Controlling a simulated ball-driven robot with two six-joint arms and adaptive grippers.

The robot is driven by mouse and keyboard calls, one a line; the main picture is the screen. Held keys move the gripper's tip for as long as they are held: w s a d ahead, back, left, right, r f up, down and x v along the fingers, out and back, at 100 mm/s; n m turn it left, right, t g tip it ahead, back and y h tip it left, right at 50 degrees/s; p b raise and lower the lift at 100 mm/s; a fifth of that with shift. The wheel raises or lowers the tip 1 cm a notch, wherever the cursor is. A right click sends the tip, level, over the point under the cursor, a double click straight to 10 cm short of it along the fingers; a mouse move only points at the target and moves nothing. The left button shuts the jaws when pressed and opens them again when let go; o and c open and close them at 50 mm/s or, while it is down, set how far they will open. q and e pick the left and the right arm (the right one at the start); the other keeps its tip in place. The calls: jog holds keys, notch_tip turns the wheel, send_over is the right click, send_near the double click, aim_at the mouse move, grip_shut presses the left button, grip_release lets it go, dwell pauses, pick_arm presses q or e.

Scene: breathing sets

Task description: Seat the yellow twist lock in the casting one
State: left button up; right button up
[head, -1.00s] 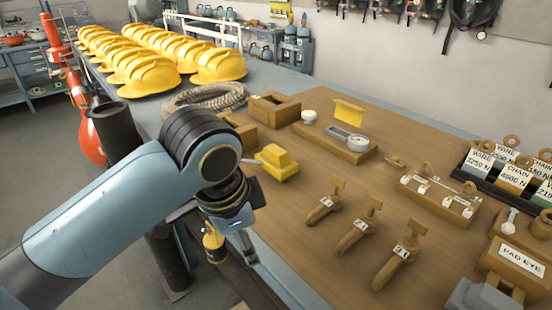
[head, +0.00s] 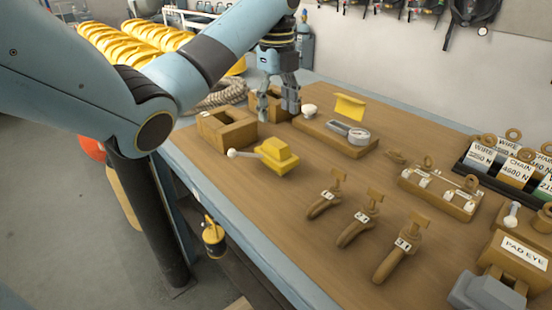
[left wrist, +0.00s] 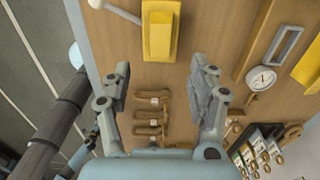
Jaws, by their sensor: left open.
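The yellow twist lock (head: 278,155), a yellow block with a white-knobbed lever pointing left, sits on the brown bench top. It also shows at the top of the left wrist view (left wrist: 158,28). Two open brown box castings stand behind it, a nearer one (head: 228,130) and a farther one (head: 257,97). I cannot read which is casting one. My left gripper (head: 278,108) is open and empty, pointing down behind the twist lock, near the farther casting. In the left wrist view its fingers (left wrist: 160,68) are spread, with the twist lock beyond them. My right gripper is not in view.
A board with a gauge (head: 360,137) and yellow plate (head: 350,106) stands right of the gripper. Several tagged brown fittings (head: 358,230) lie in front. Labelled weights (head: 510,165) stand at the right. Bare bench lies between twist lock and fittings.

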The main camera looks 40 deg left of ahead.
pick_arm(q)
jog(key=b, duration=0.2)
send_over(276, 143)
notch_tip(276, 143, down, 4)
jog(key=shift+d+f, duration=0.15)
jog(key=shift+f, duration=0.1)
jog(key=shift+f+p, duration=0.5)
jog(key=shift+f, duration=2.2)
grip_shut()
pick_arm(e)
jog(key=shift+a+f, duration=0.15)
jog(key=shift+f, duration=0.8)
